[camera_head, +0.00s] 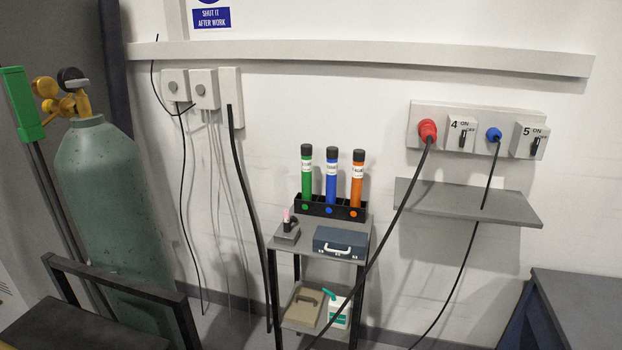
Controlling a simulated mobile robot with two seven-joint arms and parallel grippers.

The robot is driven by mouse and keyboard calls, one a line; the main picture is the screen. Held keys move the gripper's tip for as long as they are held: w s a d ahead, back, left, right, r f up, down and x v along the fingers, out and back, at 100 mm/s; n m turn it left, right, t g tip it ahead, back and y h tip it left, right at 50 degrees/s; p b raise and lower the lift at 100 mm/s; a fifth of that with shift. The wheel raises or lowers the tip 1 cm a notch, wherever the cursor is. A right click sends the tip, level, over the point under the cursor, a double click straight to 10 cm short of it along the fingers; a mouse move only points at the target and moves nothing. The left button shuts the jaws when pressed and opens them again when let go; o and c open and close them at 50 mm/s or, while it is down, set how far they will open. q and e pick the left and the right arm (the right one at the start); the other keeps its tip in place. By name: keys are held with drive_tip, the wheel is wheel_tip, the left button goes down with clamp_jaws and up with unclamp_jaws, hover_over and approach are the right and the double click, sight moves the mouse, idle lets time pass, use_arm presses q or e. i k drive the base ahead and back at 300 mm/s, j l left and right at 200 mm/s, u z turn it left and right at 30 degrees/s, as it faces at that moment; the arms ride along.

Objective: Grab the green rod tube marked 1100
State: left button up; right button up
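A green rod tube (306,178) with a black cap and a white label stands upright in a black holder (346,213) on top of a small grey shelf stand. The label's number is too small to read. A blue tube (331,184) stands beside it on the right, and an orange tube (357,188) stands right of that. Green, blue and orange dots mark the holder's front below the tubes. Neither of my grippers is in view.
A blue-grey case (340,241) and a small grey block (287,233) sit before the holder. Black cables hang in front of the stand's right side. A gas cylinder (105,200) stands left. A grey wall shelf (468,201) juts out right. A dark table (585,300) fills the lower right.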

sight(306, 149)
drive_tip(key=i+l, duration=0.1)
drive_tip(key=l, duration=0.25)
drive_tip(key=i+l, duration=0.1)
drive_tip(key=l, duration=0.25)
drive_tip(key=i+l, duration=0.15)
drive_tip(key=l, duration=0.2)
drive_tip(key=i+l+u, duration=0.1)
drive_tip(key=l+u, duration=0.65)
